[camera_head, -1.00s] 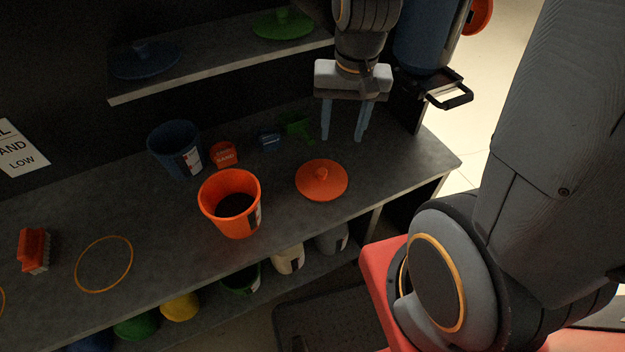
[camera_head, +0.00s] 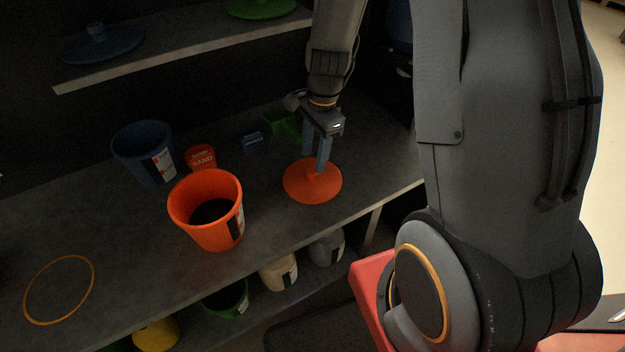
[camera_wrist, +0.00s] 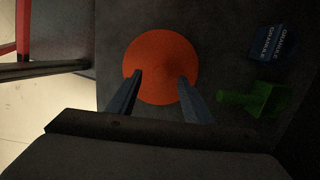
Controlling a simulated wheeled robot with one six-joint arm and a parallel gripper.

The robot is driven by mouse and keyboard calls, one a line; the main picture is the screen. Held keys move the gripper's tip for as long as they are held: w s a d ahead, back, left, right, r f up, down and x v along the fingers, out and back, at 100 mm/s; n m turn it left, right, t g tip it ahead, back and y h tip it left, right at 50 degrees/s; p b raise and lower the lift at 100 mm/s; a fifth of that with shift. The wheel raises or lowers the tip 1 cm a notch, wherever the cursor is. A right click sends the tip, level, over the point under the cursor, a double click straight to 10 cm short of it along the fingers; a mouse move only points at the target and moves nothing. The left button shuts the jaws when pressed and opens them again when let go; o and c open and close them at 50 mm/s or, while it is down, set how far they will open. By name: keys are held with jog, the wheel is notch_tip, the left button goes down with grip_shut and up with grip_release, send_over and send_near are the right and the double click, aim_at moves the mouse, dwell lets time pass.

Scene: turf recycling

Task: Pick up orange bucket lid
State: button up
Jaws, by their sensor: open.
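The orange bucket lid (camera_head: 313,187) lies flat on the grey counter, to the right of the open orange bucket (camera_head: 207,208). In the wrist view the lid (camera_wrist: 162,58) is a round orange disc beyond and between my fingers. My gripper (camera_head: 318,170) points down over the lid, its fingertips close to the lid's middle. In the wrist view my gripper (camera_wrist: 160,73) is open, one finger on each side of the lid's middle. The lid's knob is hidden by the fingers in the head view and does not stand out in the wrist view.
A blue bucket (camera_head: 145,152) and a small orange sand container (camera_head: 201,158) stand behind the orange bucket. A blue item (camera_head: 251,142) and a green item (camera_head: 284,123) lie behind the lid. A shelf (camera_head: 180,52) with lids runs above the counter.

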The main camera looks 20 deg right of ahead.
aim_at(313, 169)
notch_tip(313, 169, down, 5)
jog(key=shift+w+a, duration=0.1)
jog(key=shift+w, duration=0.05)
grip_shut()
dwell(0.4)
